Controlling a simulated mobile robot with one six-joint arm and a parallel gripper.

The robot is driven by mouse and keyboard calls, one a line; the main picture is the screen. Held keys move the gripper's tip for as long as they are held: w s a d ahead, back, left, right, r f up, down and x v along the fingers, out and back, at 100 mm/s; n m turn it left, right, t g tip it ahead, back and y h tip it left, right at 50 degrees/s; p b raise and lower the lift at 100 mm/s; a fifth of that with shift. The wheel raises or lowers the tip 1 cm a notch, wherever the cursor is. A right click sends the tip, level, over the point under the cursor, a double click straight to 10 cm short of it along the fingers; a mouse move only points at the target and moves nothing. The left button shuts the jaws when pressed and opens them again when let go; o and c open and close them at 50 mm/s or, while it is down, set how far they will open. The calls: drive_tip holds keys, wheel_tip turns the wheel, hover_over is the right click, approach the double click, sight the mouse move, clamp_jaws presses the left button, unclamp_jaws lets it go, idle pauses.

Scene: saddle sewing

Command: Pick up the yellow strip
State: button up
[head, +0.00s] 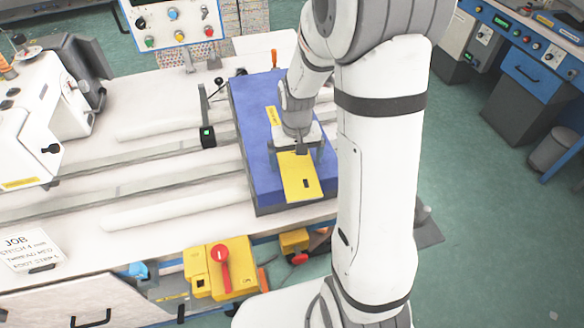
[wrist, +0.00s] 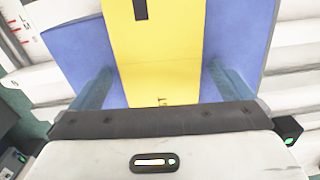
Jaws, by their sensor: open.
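The yellow strip (head: 299,184) lies flat on the blue pad (head: 252,120), with a small dark slot near its front end. My wrist hides its middle in the head view; a yellow patch with dark marks shows beyond. In the wrist view the strip (wrist: 155,55) runs up the middle of the picture, with the blue pad (wrist: 235,40) on both sides. My gripper (head: 286,160) is over the strip and points down. In the wrist view my gripper (wrist: 158,74) is open, with one finger on each side of the strip. I cannot tell whether the fingertips touch the pad.
The pad rests on a pale bench (head: 150,165) with long raised rails. A small black device with a green light (head: 208,136) stands just left of the pad. A sewing machine (head: 40,120) is at the left. A yellow box with a red switch (head: 222,268) sits at the bench front.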

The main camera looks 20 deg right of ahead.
drive_tip(key=c, duration=0.9)
drive_tip(key=shift+c, duration=0.2)
